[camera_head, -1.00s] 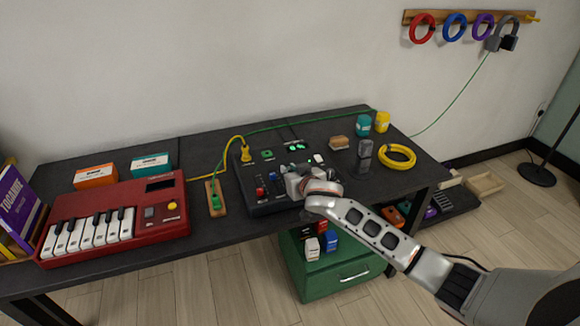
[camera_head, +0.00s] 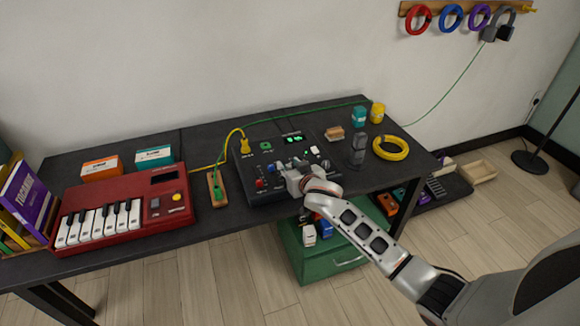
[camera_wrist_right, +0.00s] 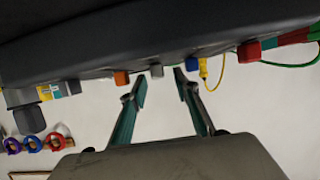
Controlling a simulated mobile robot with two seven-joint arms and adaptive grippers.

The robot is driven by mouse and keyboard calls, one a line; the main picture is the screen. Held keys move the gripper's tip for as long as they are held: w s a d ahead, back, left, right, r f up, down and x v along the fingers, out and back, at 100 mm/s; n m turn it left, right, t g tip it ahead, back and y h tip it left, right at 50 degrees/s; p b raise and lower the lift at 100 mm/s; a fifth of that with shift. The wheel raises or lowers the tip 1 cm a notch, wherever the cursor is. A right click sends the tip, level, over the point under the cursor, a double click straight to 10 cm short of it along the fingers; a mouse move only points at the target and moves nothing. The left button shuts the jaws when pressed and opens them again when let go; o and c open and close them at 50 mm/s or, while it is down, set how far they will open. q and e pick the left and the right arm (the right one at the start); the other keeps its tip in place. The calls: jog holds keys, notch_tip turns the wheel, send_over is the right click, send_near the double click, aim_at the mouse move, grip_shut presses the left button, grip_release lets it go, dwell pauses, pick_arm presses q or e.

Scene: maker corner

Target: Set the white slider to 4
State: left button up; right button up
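The black control console (camera_head: 255,145) sits on the dark table with a green-lit display, knobs and sliders. My right gripper (camera_head: 288,172) is over its front right part and hides some controls. In the right wrist view, the gripper's two teal fingers (camera_wrist_right: 161,82) are apart, with a pale grey cap (camera_wrist_right: 156,70) visible between the tips. I cannot tell whether this cap is the white slider or whether the fingers touch it. An orange cap (camera_wrist_right: 121,77) and a blue cap (camera_wrist_right: 195,63) are on either side. The slider's setting is unreadable. My left gripper is not in view.
A red keyboard (camera_head: 125,215) stands left of the console, and a wooden strip with a green plug (camera_head: 216,190) lies between them. A dark grey object (camera_head: 358,150) and a yellow ring (camera_head: 390,148) are to the right. A green drawer box (camera_head: 330,262) stands below the table.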

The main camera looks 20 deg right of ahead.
jog(key=shift+s+f, duration=0.1)
jog(key=shift+f, duration=0.15)
jog(key=shift+s, duration=0.2)
jog(key=v, duration=1.1)
jog(key=shift+s+r, duration=0.2)
jog(key=shift+r, duration=0.1)
jog(key=s+a+f+n+g+y, duration=0.1)
jog(key=s+f+n, duration=0.1)
jog(key=s+f, duration=0.7)
jog(key=s+a+f+n+g+y, duration=0.1)
jog(key=s+a+f+n, duration=0.1)
jog(key=s+f, duration=0.8)
jog(key=s, duration=0.8)
jog(key=shift+f+g, duration=0.2)
jog(key=shift+g, duration=0.2)
jog(key=shift+a, duration=0.15)
